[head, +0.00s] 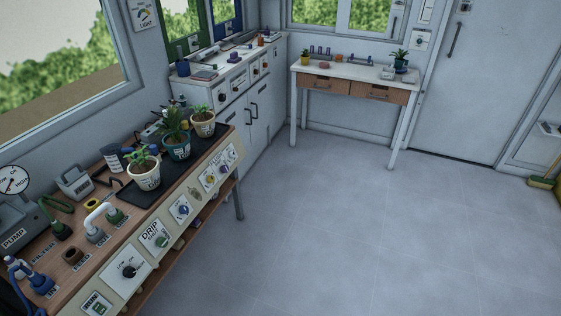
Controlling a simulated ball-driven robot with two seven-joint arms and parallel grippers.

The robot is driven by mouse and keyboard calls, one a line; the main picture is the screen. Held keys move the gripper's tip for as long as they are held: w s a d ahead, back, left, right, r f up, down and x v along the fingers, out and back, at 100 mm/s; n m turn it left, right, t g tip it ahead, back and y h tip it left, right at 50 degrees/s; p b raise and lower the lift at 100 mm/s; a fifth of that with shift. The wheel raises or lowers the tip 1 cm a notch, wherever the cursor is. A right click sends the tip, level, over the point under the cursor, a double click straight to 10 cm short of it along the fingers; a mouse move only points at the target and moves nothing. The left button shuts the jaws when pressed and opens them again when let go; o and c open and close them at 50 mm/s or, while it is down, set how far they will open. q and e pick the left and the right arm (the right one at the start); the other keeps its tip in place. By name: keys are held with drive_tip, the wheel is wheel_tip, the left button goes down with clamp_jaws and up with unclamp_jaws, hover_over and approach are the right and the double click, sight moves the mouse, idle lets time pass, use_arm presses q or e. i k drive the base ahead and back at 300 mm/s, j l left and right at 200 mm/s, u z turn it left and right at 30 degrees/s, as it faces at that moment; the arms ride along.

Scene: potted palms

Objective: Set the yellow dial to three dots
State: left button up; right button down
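The front panel of the wooden bench at left carries a row of dials. A small yellow dial (211,180) sits on a white plate near the panel's far end. Its dots and pointer are too small to read, so I cannot tell its setting. A blue dial (183,210), a green dial (161,242) under the word DRIP and a black dial (128,271) sit nearer along the same panel. Neither of my grippers is in view.
Three potted plants stand on a black mat (152,193) on the wooden bench (62,276). A white cabinet (232,113) and a white table (345,72) with drawers stand farther back. The grey floor (350,220) right of the bench is clear.

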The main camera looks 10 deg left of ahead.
sight(210, 179)
drive_tip(key=i+l+z, duration=0.15)
drive_tip(key=i, duration=0.5)
drive_tip(key=i+z, duration=0.15)
drive_tip(key=i, duration=0.5)
drive_tip(key=i+u, duration=0.35)
drive_tip(key=i+l+u, duration=0.2)
drive_tip(key=u, duration=0.15)
drive_tip(key=i+l+u, duration=0.2)
drive_tip(key=u, duration=0.15)
drive_tip(key=i, duration=0.05)
